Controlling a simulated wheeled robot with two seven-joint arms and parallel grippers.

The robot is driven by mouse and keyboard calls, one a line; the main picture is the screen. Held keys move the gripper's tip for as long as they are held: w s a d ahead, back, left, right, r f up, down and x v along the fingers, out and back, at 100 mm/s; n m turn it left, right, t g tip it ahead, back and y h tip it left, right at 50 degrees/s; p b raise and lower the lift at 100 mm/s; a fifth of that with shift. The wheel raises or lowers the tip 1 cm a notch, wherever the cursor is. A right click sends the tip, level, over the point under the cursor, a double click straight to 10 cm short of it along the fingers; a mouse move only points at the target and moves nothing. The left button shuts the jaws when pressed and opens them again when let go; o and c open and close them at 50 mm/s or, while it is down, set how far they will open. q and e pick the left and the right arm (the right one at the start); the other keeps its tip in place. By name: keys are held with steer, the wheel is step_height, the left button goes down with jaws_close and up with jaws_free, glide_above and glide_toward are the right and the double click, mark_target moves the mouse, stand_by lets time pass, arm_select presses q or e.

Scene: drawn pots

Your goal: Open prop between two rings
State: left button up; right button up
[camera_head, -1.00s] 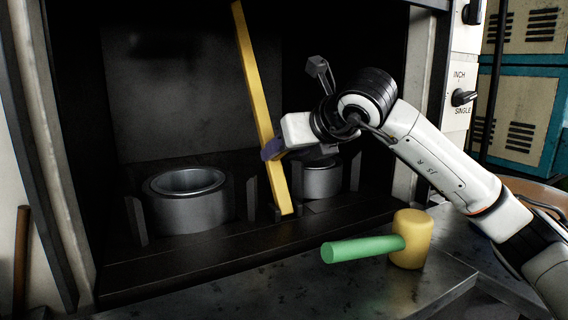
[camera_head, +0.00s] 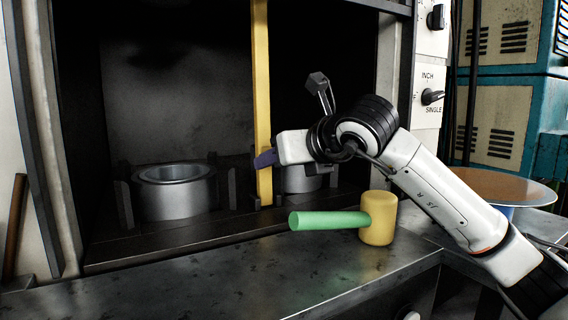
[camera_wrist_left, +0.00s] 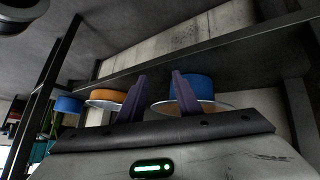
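A long yellow prop (camera_head: 262,85) stands nearly upright in the dark press opening, between two grey metal rings. Its top runs out of the head view, and its foot is near the bed between the rings. The left ring (camera_head: 175,193) shows whole; the right ring (camera_head: 303,181) is partly hidden behind my right arm. My right gripper (camera_head: 265,158) has its purple fingers at the prop's lower part and appears shut on it. My left gripper (camera_wrist_left: 155,95) shows only in the left wrist view, fingers apart and nothing between them.
A mallet with a yellow head (camera_head: 379,218) and green handle (camera_head: 328,221) lies on the metal ledge (camera_head: 230,275) before the opening. A round table (camera_head: 490,184) stands at right. In the left wrist view, blue (camera_wrist_left: 192,92) and orange (camera_wrist_left: 106,97) round things lie beyond the fingers.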

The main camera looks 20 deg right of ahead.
steer(key=shift+s, duration=0.15)
stand_by(0.6)
steer(key=o, duration=1.3)
steer(key=v, duration=1)
steer(key=shift+s+r+p, duration=0.1)
steer(key=shift+s+p, duration=0.05)
steer(key=shift+p, duration=0.25)
